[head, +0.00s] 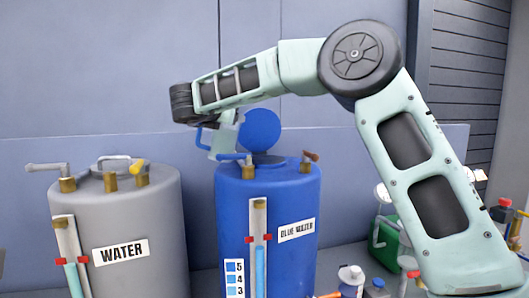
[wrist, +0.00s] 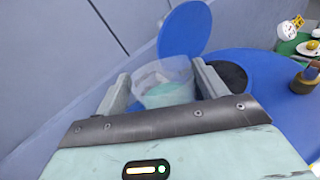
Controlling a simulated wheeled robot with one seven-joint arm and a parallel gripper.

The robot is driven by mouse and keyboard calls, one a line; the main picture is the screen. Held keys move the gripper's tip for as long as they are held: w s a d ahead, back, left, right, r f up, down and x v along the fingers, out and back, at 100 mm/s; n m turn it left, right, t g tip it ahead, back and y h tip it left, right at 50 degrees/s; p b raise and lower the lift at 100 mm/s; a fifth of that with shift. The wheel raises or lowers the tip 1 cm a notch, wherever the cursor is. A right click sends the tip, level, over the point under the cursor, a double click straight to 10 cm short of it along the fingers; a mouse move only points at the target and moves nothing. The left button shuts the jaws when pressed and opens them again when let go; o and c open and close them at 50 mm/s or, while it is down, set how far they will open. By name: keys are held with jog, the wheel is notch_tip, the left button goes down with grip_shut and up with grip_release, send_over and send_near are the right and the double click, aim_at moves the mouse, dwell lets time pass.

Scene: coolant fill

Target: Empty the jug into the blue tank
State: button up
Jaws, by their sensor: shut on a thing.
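The blue tank (head: 270,215) stands in the middle of the head view, labelled "BLUE WATER". Its round blue lid (head: 260,130) stands open; the lid also shows in the wrist view (wrist: 186,28). My gripper (head: 226,120) is shut on the translucent jug (head: 224,142), above the tank's top at its back left. In the wrist view the jug (wrist: 165,72) sits between the fingers with pale teal liquid inside. The tank's dark opening (wrist: 232,73) lies just right of the jug, partly behind the right finger. I cannot tell the jug's exact tilt.
A grey tank (head: 135,215) labelled "WATER" stands at left, with a pipe and valve on top. Brass fittings (head: 306,167) rise from the blue tank's top. Small bottles (head: 350,278) and a green can (head: 387,240) stand at right. A wall is close behind.

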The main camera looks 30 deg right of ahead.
jog(key=shift+d+f+m+g+y+p, duration=0.1)
jog(key=shift+d+m+g+y+p, duration=0.3)
jog(key=shift+d+p, duration=0.65)
jog(key=shift+d+f+m+g+y+p, duration=0.15)
jog(key=shift+d+m+y+p, duration=0.45)
jog(key=shift+p, duration=0.7)
jog(key=shift+d+f+m+g+y+p, duration=0.3)
jog(key=shift+d+y+p, duration=0.5)
jog(key=shift+p, duration=0.8)
jog(key=shift+d+f+m+g+y+p, duration=0.1)
jog(key=shift+d+f+m+y+p, duration=0.15)
jog(key=shift+d+m+y+p, duration=0.9)
jog(key=shift+a+f+n+p, duration=0.1)
jog(key=shift+f+n+p, duration=0.35)
jog(key=shift+f+p, duration=0.3)
jog(key=shift+d+f+m+g+y+p, duration=0.25)
jog(key=shift+d+f+m+y+p, duration=0.85)
jog(key=shift+p, duration=0.85)
jog(key=shift+d+f+y, duration=0.25)
jog(key=shift+d+y, duration=0.2)
jog(key=shift+d, duration=0.05)
jog(key=shift+d+f+y, duration=0.25)
jog(key=shift+d+y, duration=0.15)
jog(key=shift+d, duration=0.05)
